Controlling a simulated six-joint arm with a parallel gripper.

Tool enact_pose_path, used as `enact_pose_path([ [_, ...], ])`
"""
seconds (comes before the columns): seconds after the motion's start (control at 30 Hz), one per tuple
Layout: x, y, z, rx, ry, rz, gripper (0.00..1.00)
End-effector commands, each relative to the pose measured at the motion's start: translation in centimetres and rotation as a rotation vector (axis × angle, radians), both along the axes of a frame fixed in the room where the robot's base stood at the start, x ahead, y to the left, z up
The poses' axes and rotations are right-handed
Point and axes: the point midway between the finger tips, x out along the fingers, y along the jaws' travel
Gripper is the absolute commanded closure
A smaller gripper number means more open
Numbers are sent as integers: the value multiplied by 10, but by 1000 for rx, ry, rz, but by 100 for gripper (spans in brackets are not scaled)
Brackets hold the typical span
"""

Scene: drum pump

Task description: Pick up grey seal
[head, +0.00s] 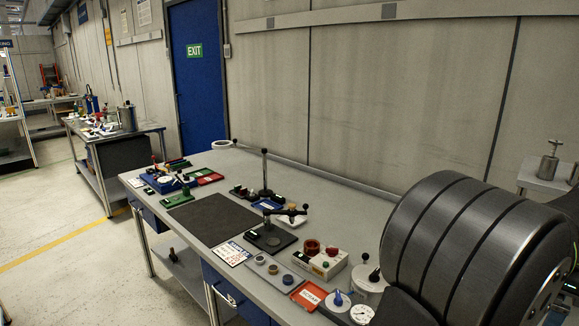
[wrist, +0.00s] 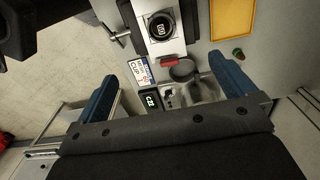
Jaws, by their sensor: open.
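Several small rings sit on a flat grey plate (head: 284,287) near the front edge of the bench in the head view. One greyish ring (head: 273,269) lies in the middle, with another ring (head: 260,260) to its left and an olive-toned ring (head: 287,280) to its right. They are too small to tell for certain which is the grey seal. In the wrist view my gripper (wrist: 180,63) is open, its two blue fingers wide apart with nothing held between them. I cannot make out a grey seal in the wrist view. The gripper's fingers do not show in the head view.
A dark mat (head: 212,217) lies on the bench. A white block with red parts (head: 321,262), an orange-red tray (head: 307,295) and a dark stand (head: 270,238) are near the rings. The wrist view shows a yellow-orange tray (wrist: 232,20) and a printed card (wrist: 141,71).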

Motion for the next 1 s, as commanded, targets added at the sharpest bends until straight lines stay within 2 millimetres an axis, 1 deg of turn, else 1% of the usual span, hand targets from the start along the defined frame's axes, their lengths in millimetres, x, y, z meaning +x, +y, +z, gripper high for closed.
enact_pose_path([
  [0.23,0,0,0,0,0,0,0],
  [0.33,0,0,0,0,0,0,20],
  [0.37,0,0,0,0,0,0,21],
  [0.57,0,0,0,0,0,0,21],
  [0.67,1,-6,1,0,0,-1,21],
  [0.73,1,-7,0,1,1,0,21],
  [0.87,1,-6,-15,4,2,0,21],
  [1.0,1,-5,-45,5,2,0,21],
])
